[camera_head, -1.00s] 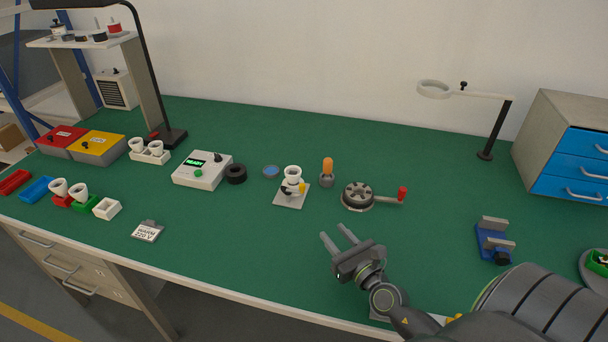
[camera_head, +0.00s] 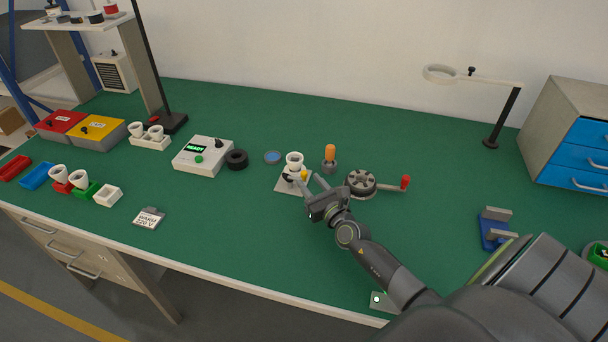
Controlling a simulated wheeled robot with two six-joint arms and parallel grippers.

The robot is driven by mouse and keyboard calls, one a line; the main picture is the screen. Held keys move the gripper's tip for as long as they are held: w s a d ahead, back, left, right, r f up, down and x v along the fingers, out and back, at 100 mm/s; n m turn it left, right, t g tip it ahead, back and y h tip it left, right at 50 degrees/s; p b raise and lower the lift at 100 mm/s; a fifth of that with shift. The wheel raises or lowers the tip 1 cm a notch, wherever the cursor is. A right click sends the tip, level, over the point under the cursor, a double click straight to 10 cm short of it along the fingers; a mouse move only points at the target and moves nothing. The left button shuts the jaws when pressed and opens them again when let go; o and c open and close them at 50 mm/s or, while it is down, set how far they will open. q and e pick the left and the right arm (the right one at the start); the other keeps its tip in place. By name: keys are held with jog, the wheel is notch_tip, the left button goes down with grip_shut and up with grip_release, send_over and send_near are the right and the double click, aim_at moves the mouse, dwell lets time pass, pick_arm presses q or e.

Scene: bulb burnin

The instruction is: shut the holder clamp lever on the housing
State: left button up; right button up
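The holder stands on a square grey plate (camera_head: 283,187) near the middle of the bench. A white cup-shaped housing (camera_head: 294,160) sits upright in it. The clamp lever has a yellow tip (camera_head: 304,174) that points to the right side of the holder. My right gripper (camera_head: 309,179) reaches in from the lower right, its two fingers apart, with the fingertips close to the yellow tip. I cannot tell whether they touch it. The fingers hide part of the plate and the lever's lower side. My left gripper is not in view.
An orange-topped piece (camera_head: 330,157) and a round grey device with a red-knobbed crank (camera_head: 361,183) stand close to the right.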

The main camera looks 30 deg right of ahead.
aim_at(306, 177)
jog(key=shift+w+d+b, duration=0.2)
jog(key=shift+w+b, duration=0.1)
jog(key=shift+w, duration=1.95)
grip_shut()
